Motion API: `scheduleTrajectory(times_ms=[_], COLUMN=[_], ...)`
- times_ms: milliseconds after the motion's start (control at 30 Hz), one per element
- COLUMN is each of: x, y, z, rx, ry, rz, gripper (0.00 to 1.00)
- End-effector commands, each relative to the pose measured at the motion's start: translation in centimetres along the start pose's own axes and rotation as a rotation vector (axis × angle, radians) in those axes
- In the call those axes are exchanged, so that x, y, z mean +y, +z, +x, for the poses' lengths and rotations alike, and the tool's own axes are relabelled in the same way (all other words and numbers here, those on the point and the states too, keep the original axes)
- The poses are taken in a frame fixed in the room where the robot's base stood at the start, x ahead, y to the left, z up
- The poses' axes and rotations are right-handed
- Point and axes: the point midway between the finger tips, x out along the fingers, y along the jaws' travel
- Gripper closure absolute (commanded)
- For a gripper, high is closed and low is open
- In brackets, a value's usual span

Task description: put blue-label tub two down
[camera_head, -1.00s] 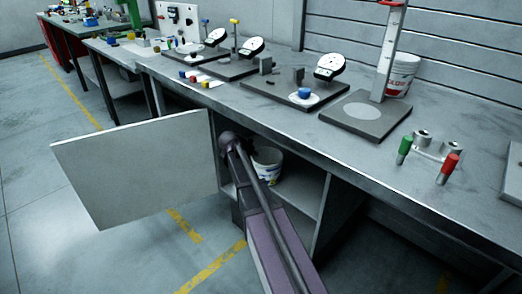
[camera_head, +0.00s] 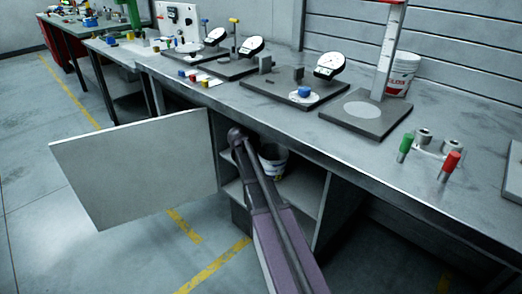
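A white tub (camera_head: 275,166) is inside the open cupboard under the bench, partly behind my arm. Its label is too small and too covered to tell its colour. My arm reaches up from the bottom of the picture to the cupboard opening, with a joint just left of the tub. My gripper is hidden, so I cannot see whether it touches the tub. A second white tub (camera_head: 402,74) with red print stands on the bench top behind the upright gauge stand.
The cupboard door (camera_head: 135,170) stands wide open to the left. The cupboard shelf (camera_head: 300,196) is below the tub. The bench top (camera_head: 455,125) overhangs the opening and bears dial gauges, a grey stand plate (camera_head: 385,122) and red and green handled pieces.

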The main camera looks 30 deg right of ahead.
Motion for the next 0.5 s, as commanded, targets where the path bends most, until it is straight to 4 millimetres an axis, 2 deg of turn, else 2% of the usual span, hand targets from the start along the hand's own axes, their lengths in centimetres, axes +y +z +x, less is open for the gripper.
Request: scheduleTrajectory(times_ms=[33,133,500], x=[-0.02,-0.02,-0.04], y=[0.04,0.03,0.02], z=[0.03,0.00,-0.02], rx=[0.000,0.000,0.000], ry=[0.000,0.000,0.000], rz=[0.000,0.000,0.000], gripper=[0.89,0.59,0.57])
